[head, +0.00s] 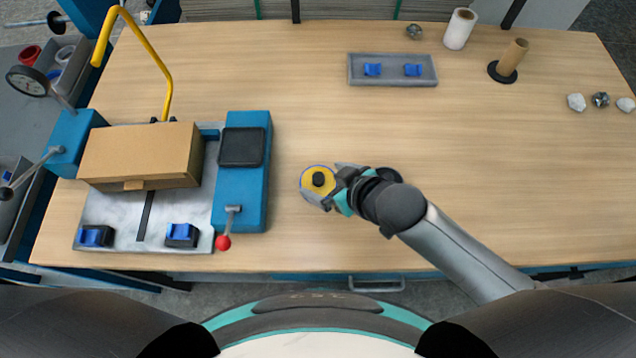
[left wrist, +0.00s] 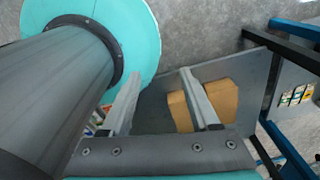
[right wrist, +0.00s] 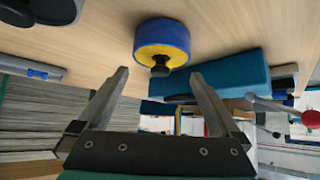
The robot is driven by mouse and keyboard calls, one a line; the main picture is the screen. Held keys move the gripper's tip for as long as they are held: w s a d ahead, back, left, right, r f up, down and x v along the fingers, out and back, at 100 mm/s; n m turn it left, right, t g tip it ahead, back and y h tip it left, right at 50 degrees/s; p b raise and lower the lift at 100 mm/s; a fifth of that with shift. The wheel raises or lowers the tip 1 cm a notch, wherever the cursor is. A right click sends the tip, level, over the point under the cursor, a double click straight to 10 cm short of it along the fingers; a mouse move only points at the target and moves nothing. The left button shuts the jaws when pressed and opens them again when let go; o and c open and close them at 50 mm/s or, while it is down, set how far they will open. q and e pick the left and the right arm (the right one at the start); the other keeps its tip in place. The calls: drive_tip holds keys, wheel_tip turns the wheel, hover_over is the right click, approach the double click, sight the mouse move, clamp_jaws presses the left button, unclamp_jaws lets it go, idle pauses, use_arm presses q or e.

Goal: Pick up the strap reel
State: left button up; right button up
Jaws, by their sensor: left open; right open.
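The strap reel (head: 319,180) is a small yellow disc with a blue rim and a black knob on top. It lies flat on the wooden table, right of the blue machine block. My right gripper (head: 335,187) is open at the reel's right side. In the right wrist view the reel (right wrist: 162,40) shows just beyond the open fingertips (right wrist: 158,75); I cannot tell whether a finger touches it. My left gripper (left wrist: 158,72) is open and empty in its wrist view, over the floor and a grey panel, and is not visible in the head view.
The blue machine (head: 240,180) with a red-knobbed lever (head: 223,242) stands close left of the reel. A cardboard box (head: 140,156) sits on its plate. A grey tray (head: 392,82), white roll (head: 459,29) and brown roll (head: 513,57) stand at the back.

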sight(316, 176)
drive_tip(key=shift+x, duration=0.9)
drive_tip(key=b+x, duration=0.1)
drive_tip(key=x, duration=0.3)
drive_tip(key=shift+f+b, duration=0.1)
drive_tip(key=shift+b, duration=0.25)
drive_tip(key=shift+w+a+f, duration=0.2)
use_arm(q)
drive_tip(key=shift+w+a+f, duration=0.2)
drive_tip(key=shift+w+f, duration=0.2)
drive_tip(key=shift+f, duration=0.1)
drive_tip(key=shift+w+a+f, duration=0.2)
drive_tip(key=shift+w+f, duration=0.2)
drive_tip(key=shift+f, duration=0.05)
use_arm(e)
drive_tip(key=shift+c, duration=0.6)
use_arm(q)
drive_tip(key=shift+s, duration=0.15)
use_arm(e)
drive_tip(key=shift+r, duration=0.1)
drive_tip(key=c, duration=1.1)
